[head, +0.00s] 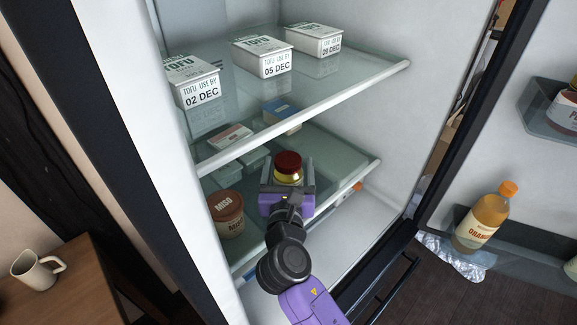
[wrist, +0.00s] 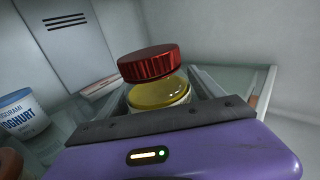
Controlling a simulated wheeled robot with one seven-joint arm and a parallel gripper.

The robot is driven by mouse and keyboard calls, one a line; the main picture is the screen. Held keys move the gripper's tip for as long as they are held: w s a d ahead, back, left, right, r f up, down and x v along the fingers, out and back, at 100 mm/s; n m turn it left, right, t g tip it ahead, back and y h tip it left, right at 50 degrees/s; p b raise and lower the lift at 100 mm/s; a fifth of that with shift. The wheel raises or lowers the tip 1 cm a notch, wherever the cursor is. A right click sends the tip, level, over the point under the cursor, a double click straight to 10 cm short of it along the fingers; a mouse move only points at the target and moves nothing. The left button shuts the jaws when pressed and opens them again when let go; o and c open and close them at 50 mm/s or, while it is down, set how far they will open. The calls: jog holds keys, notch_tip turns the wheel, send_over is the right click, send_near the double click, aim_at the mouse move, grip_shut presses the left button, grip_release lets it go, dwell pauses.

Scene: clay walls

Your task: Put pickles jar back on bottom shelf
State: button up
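The pickles jar (head: 289,168), with a red lid and yellow-green contents, is between the fingers of my gripper (head: 287,188) inside the open fridge. The fingers lie close against both sides of it. In the wrist view the jar (wrist: 158,92) stands just past the gripper's dark edge, its red lid uncovered and its lower part hidden. The jar is over the lower glass shelf (head: 340,172), near its front edge. I cannot tell whether its base touches the shelf.
A miso tub (head: 227,214) stands left of my gripper on the lower shelf, with flat packs (head: 228,137) behind. A yoghurt tub (wrist: 20,115) shows in the wrist view. Tofu boxes (head: 262,57) stand on the upper shelf (head: 330,85), whose front edge is above the jar.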

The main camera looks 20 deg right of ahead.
aim_at(288, 176)
dwell(0.3)
jog(key=shift+s+a+r, duration=0.1)
jog(key=shift+s, duration=0.05)
jog(key=shift+v, duration=3.6)
